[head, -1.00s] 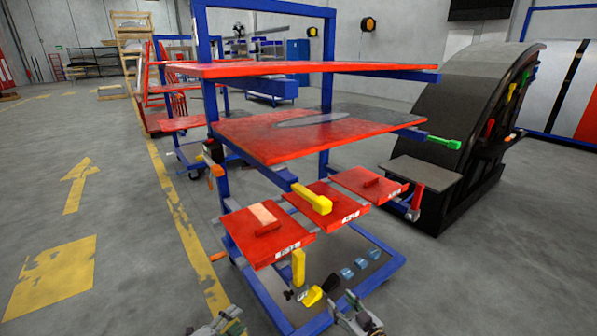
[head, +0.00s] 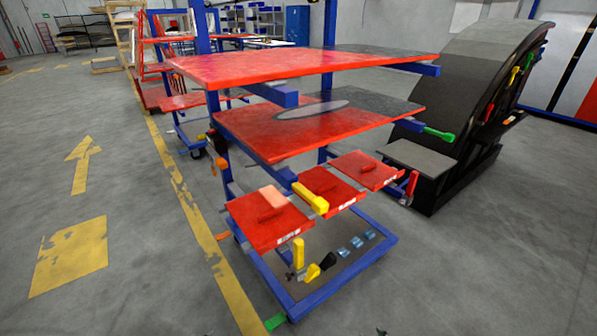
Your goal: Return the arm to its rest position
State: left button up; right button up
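The task names only the arm. My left gripper does not show in the head view. A small dark sliver (head: 381,332) at the bottom edge, right of centre, may be a tip of my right gripper. It is too small to show whether the fingers are open or shut. Neither arm shows beyond that, and nothing held by a gripper can be seen.
A blue-framed cart with red shelves (head: 260,68) stands ahead, red trays (head: 268,232) and yellow handles low on it. A green part (head: 275,321) sits by its near corner. A black curved structure (head: 455,95) stands right. Floor is clear at left and lower right.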

pick_arm(q)
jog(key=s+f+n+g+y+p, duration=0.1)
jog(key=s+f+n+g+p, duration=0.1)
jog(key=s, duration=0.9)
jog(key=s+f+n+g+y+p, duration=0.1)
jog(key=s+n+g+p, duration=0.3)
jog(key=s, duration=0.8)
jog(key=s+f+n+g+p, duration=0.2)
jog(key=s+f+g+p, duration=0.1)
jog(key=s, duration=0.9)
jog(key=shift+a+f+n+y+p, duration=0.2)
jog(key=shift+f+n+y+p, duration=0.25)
jog(key=shift+p, duration=0.7)
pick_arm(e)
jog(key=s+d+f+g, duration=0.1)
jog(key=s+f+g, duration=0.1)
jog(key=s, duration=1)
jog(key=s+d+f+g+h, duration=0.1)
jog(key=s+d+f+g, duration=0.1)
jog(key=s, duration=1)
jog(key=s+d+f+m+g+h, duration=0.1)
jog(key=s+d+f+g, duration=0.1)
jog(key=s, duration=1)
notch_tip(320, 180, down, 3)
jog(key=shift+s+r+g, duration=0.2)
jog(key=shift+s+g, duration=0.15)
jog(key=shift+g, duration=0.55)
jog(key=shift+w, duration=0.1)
